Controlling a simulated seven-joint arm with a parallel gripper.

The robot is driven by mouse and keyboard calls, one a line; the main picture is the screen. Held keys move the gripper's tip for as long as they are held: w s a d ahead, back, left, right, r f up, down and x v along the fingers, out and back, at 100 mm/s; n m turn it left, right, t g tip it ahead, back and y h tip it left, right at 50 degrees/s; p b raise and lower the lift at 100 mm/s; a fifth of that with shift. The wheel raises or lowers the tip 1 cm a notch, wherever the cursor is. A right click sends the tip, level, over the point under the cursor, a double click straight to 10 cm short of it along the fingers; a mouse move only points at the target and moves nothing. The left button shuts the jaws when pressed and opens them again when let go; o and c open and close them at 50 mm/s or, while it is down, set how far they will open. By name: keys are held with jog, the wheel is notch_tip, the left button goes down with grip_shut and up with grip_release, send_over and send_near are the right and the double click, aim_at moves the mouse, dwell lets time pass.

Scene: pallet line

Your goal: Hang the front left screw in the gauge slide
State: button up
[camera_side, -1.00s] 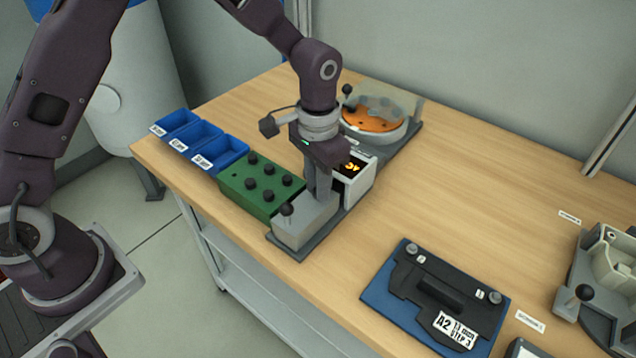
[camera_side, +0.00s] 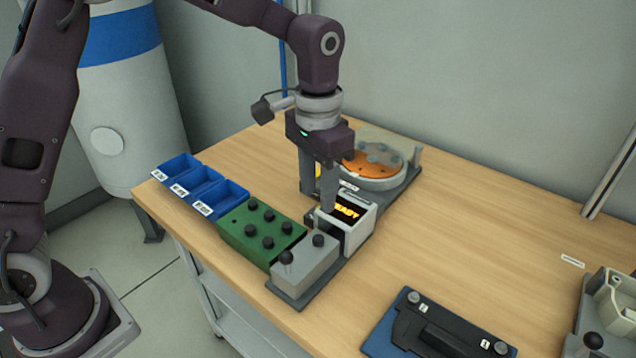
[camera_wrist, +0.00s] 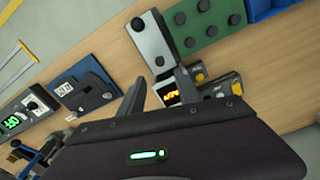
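My gripper (camera_side: 317,202) is open, with a gap between its two fingers, above the grey gauge block. In the wrist view my gripper (camera_wrist: 164,82) also shows apart fingers with nothing between them. A black-headed screw (camera_side: 318,240) stands in the top of the gauge slide (camera_side: 303,262), below the fingertips and apart from them. The screw (camera_wrist: 160,61) also shows in the wrist view. A black ball knob (camera_side: 286,257) stands at the slide's near end. The green block (camera_side: 235,243) holds several other black-headed screws. The screw's shank is hidden.
The gauge display (camera_side: 347,214) shows yellow characters right behind the slide. Blue bins (camera_side: 208,193) stand left of the green block. An orange turntable (camera_side: 372,165) with a clear cover is behind. A black part on a blue plate (camera_side: 455,335) lies front right. The table between is clear.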

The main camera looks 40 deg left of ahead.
jog(key=shift+r, duration=0.9)
jog(key=s+a+r+n+t, duration=0.25)
jog(key=s+a+r, duration=0.45)
jog(key=s+r, duration=0.4)
jog(key=s+a+f+t, duration=0.1)
jog(key=s, duration=0.5)
jog(key=s+a+f+t, duration=0.1)
jog(key=s+a+t, duration=0.1)
jog(key=s, duration=0.5)
jog(key=shift+s+f, duration=0.2)
jog(key=shift+f, duration=0.2)
jog(key=shift+n, duration=0.25)
